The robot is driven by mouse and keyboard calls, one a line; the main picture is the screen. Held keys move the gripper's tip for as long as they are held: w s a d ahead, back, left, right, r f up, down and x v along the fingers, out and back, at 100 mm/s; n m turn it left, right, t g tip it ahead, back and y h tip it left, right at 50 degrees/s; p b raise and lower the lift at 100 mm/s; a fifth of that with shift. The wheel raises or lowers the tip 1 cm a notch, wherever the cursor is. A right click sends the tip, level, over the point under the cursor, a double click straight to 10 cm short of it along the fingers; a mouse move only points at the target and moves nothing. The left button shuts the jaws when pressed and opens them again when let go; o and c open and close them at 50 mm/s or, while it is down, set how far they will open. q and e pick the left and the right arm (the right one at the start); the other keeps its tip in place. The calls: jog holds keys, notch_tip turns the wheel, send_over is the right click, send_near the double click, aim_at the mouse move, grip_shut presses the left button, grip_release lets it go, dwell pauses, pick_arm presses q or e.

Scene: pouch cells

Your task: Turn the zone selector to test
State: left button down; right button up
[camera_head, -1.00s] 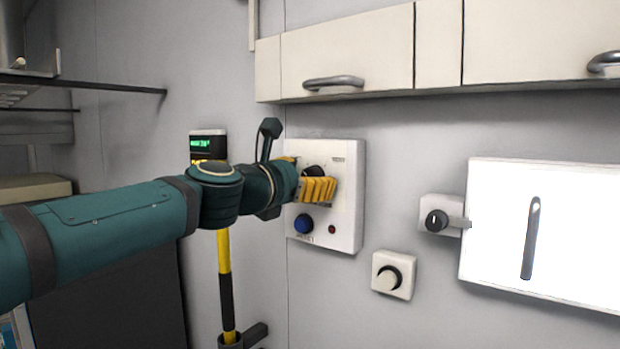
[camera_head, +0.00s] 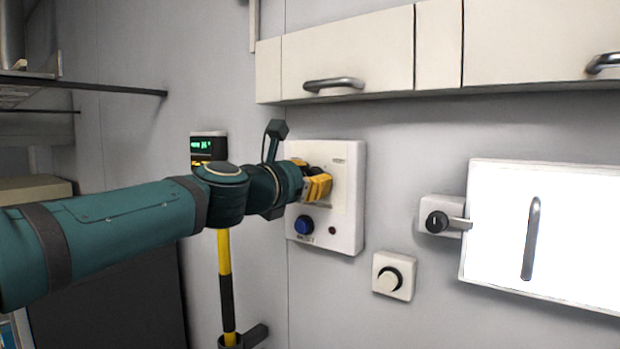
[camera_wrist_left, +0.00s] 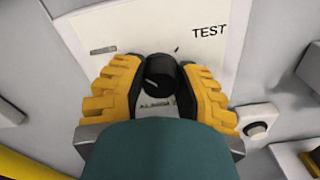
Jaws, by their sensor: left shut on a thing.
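The zone selector is a black round knob (camera_wrist_left: 160,72) on a white wall panel (camera_head: 346,222). In the left wrist view the word TEST is printed at the panel's upper right, and a short dark tick lies just above and right of the knob. The knob's pointer direction is not clear. My left gripper (camera_head: 320,181) is at the panel, its yellow fingers (camera_wrist_left: 160,85) on either side of the knob and shut on it. In the head view the fingers hide most of the knob. My right gripper is not in view.
Below the selector are a blue button (camera_head: 304,225) and a small dark red light (camera_head: 332,230). A white dial box (camera_head: 393,276) and a key-type switch (camera_head: 437,221) sit to the right, beside a bright panel with a handle (camera_head: 531,238). Cabinets (camera_head: 346,50) hang above.

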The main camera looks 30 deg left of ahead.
pick_arm(q)
jog(key=m, duration=0.4)
jog(key=shift+b, duration=0.4)
jog(key=m+b, duration=0.1)
jog(key=m, duration=0.3)
jog(key=shift+m, duration=0.4)
jog(key=m+b, duration=0.1)
jog(key=m, duration=0.3)
jog(key=shift+m+b, duration=0.3)
jog(key=m+b, duration=0.1)
jog(key=m, duration=0.3)
jog(key=shift+d, duration=0.1)
jog(key=shift+m+b, duration=0.3)
jog(key=shift+b, duration=0.05)
jog(key=c, duration=0.6)
grip_release()
